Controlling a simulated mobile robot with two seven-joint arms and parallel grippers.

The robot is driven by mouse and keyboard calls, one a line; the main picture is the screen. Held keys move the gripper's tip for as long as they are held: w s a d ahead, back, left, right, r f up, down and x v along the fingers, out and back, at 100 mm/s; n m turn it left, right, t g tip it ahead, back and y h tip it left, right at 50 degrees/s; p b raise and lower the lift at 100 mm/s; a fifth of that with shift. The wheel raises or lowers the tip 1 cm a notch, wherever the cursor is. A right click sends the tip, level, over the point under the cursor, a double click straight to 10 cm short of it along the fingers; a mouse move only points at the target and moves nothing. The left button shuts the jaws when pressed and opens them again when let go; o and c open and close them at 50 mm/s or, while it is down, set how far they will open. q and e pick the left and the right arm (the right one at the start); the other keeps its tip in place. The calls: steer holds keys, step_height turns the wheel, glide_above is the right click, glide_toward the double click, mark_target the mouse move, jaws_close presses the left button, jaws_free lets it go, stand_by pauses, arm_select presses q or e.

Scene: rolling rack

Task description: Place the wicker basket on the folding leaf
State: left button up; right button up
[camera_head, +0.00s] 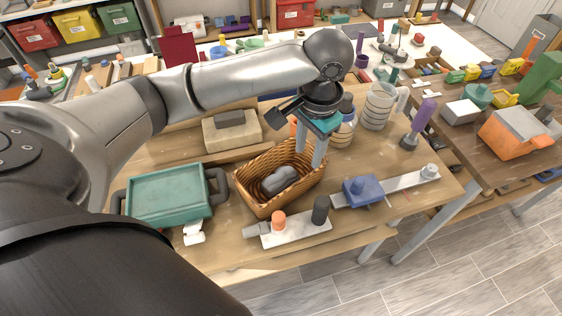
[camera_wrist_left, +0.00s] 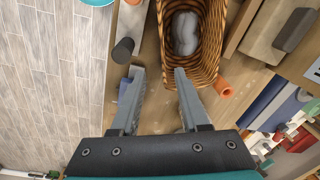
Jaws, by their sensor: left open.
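The wicker basket (camera_head: 257,203) stands on the wooden tabletop (camera_head: 222,258) with a grey lumpy object (camera_head: 281,181) inside; it also shows in the left wrist view (camera_wrist_left: 212,50). My left gripper (camera_head: 310,150) is at the basket's right end, pointing down. In the left wrist view the open fingers (camera_wrist_left: 158,72) show one fingertip overlapping the basket's corner and the other outside it. I cannot tell whether they touch the wicker. I cannot make out which surface is the folding leaf. My right gripper is not in view.
A teal bin (camera_head: 167,197) stands left of the basket. A white plate with cylinders (camera_head: 296,232) lies in front, and a blue block (camera_head: 361,190) on a strip lies to the right. Jars (camera_head: 377,106) stand behind right. A cluttered second bench (camera_head: 480,160) is at right.

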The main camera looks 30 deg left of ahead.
mark_target(297, 182)
arm_select(q)
steer(key=f, duration=0.4)
steer(key=a+f+b, duration=0.1)
steer(key=f, duration=0.4)
steer(key=a+f, duration=0.1)
steer(key=f, duration=0.4)
steer(key=shift+s+f, duration=0.1)
steer(key=shift+s, duration=0.15)
steer(key=shift+f, duration=0.5)
jaws_close()
steer(key=shift+w+r, duration=0.1)
stand_by(0.4)
